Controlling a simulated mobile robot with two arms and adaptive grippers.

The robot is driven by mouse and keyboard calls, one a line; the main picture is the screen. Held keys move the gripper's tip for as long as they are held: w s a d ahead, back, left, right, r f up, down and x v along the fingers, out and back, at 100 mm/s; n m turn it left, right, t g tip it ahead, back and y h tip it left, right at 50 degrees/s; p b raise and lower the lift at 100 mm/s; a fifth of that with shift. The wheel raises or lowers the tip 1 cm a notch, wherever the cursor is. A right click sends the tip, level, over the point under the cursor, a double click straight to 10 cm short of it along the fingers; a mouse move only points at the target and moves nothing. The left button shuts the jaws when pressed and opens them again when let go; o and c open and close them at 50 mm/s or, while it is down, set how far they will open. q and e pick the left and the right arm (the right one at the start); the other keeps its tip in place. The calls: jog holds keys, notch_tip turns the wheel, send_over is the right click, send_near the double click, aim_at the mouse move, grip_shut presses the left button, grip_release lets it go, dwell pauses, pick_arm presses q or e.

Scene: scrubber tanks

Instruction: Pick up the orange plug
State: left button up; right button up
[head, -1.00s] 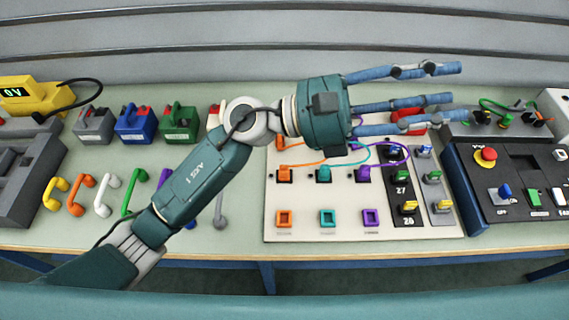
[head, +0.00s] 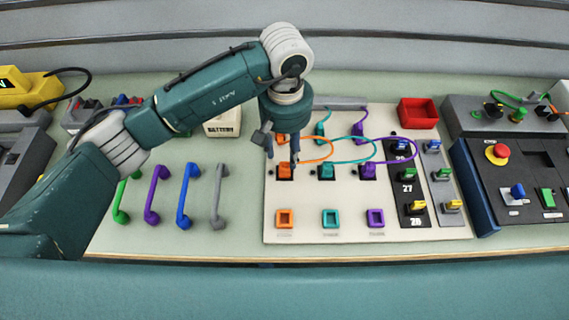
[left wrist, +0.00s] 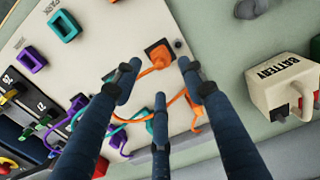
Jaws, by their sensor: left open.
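The orange plug (head: 285,171) sits in a black socket in the left column of the white panel (head: 300,232). An orange cable runs from it to another orange plug partly hidden behind my gripper. My left gripper (head: 283,153) points down just above and behind the orange plug, fingers apart and empty. In the left wrist view the orange plug (left wrist: 158,56) shows beyond the fingertips, between the two outer fingers (left wrist: 158,72); contact is not visible. The third finger is on the near side. My right gripper is not in view.
Teal (head: 326,170) and purple (head: 368,170) plugs with cables stand to the right on the panel. A battery box (head: 222,125) and coloured handles (head: 187,195) lie to the left. A red bin (head: 418,113) and a control box (head: 510,185) are right.

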aim_at(285, 166)
pick_arm(q)
jog(key=f+p, duration=0.2)
jog(key=f, duration=0.1)
jog(key=f+p, duration=0.1)
jog(key=shift+s+a+f, duration=0.1)
jog(key=shift+s+f, duration=0.2)
jog(key=shift+f, duration=0.55)
jog(key=shift+w, duration=0.1)
jog(key=c, duration=1)
